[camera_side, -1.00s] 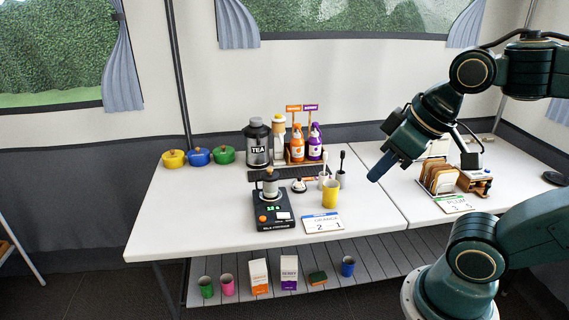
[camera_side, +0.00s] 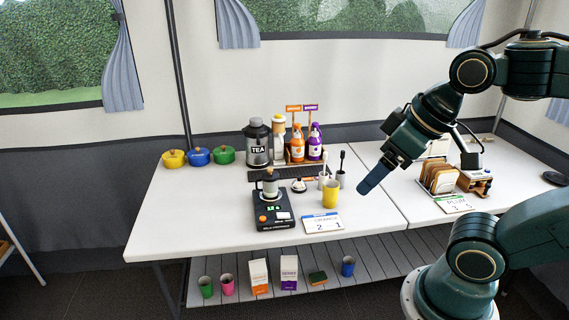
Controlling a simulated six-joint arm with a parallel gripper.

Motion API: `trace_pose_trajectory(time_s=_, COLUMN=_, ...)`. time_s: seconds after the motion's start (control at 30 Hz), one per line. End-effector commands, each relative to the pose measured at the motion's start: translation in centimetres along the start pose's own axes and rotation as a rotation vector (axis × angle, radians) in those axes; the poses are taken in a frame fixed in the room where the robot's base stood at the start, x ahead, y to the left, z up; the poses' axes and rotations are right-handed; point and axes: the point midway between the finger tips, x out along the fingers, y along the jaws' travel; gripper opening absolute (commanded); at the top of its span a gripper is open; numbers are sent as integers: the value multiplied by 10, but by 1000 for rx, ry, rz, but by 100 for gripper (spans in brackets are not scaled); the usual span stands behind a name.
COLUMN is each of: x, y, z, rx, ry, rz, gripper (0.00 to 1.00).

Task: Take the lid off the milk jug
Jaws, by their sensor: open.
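The milk jug (camera_side: 270,188) stands upright on a black milk steamer base (camera_side: 273,217) with a lit green display, on the white table. A dark lid with a small knob (camera_side: 269,174) appears to sit on top of the jug. My gripper (camera_side: 368,187) hangs in the air to the right of the jug, well apart from it, above the table near the yellow cup. Its blue fingers point down and left and overlap in this view, so the gap between them is hidden. Nothing shows in it.
Three coloured pots (camera_side: 198,156) line the back left. The table's left front is clear.

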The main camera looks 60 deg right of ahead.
Motion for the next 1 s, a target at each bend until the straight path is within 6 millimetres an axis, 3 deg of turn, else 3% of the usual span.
trace_pose_trajectory(time_s=0.17, x=0, y=1, z=-5, rx=0, ry=-2, rz=1, gripper=80)
trace_pose_trajectory(time_s=0.37, x=1, y=4, z=-27, rx=-1, ry=-18, rz=7, gripper=80)
trace_pose_trajectory(time_s=0.67, x=13, y=19, z=-90, rx=-4, ry=-56, rz=17, gripper=80)
trace_pose_trajectory(time_s=1.0, x=49, y=49, z=-161, rx=-7, ry=-100, rz=23, gripper=80)
